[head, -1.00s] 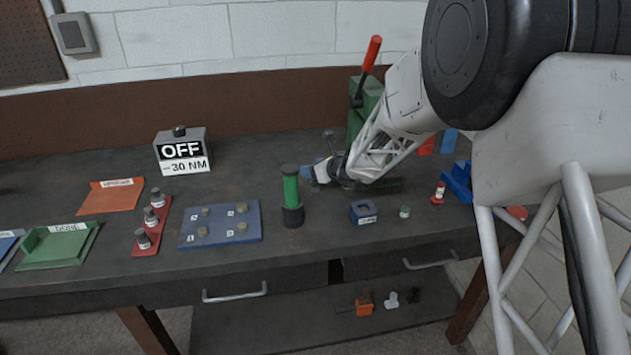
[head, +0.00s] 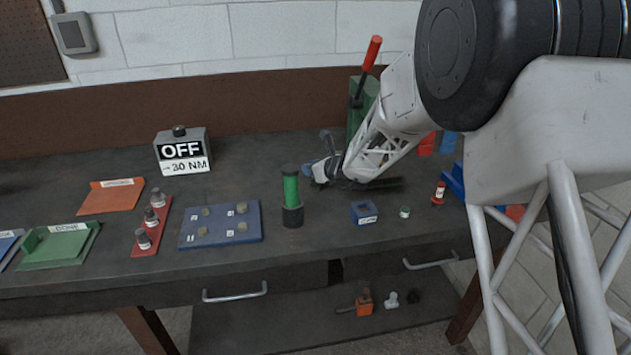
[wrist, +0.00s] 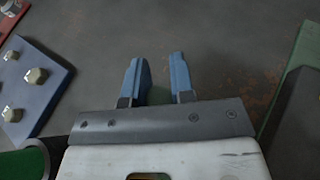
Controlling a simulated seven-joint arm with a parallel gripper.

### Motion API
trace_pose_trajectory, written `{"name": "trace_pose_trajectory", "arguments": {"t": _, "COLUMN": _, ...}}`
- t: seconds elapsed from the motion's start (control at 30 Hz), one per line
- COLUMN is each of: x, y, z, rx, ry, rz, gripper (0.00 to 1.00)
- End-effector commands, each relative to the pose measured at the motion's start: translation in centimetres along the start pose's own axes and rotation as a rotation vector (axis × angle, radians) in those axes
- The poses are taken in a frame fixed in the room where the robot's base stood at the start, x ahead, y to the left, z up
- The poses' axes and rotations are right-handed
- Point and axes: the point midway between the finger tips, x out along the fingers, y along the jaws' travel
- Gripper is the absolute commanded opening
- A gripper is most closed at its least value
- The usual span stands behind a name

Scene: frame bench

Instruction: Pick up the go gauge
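A green cylinder with dark ends, which looks like the go gauge (head: 291,188), stands upright in a black round holder (head: 292,215) near the middle of the bench. A green and dark piece at the lower left of the wrist view (wrist: 28,160) seems to be the same gauge, mostly cut off. My gripper (head: 308,170) is just behind and to the right of the gauge in the head view, apart from it. In the wrist view its two blue fingers (wrist: 157,70) are spread with bare bench between them, so it is open and empty.
A blue plate with bolts (head: 220,225) lies left of the gauge. A blue block (head: 363,213) and a small green-topped piece (head: 404,212) lie to its right. A green press with a red lever (head: 370,60) stands behind my gripper. A grey OFF box (head: 182,150) stands at the back left.

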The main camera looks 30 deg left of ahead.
Motion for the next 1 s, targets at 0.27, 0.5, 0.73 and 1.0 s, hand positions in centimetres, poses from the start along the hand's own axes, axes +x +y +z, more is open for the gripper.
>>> {"name": "trace_pose_trajectory", "arguments": {"t": 0.27, "x": 0.0, "y": 0.0, "z": 0.0, "rx": 0.000, "ry": 0.000, "rz": 0.000, "gripper": 0.00}}
{"name": "trace_pose_trajectory", "arguments": {"t": 0.5, "x": -0.1, "y": 0.0, "z": 0.3, "rx": -0.001, "ry": -0.001, "rz": 0.000, "gripper": 0.00}}
{"name": "trace_pose_trajectory", "arguments": {"t": 0.73, "x": -0.8, "y": 0.0, "z": 2.0, "rx": -0.002, "ry": -0.002, "rz": -0.001, "gripper": 0.00}}
{"name": "trace_pose_trajectory", "arguments": {"t": 1.0, "x": -2.8, "y": 1.0, "z": 2.9, "rx": 0.001, "ry": 0.001, "rz": 0.000, "gripper": 0.00}}
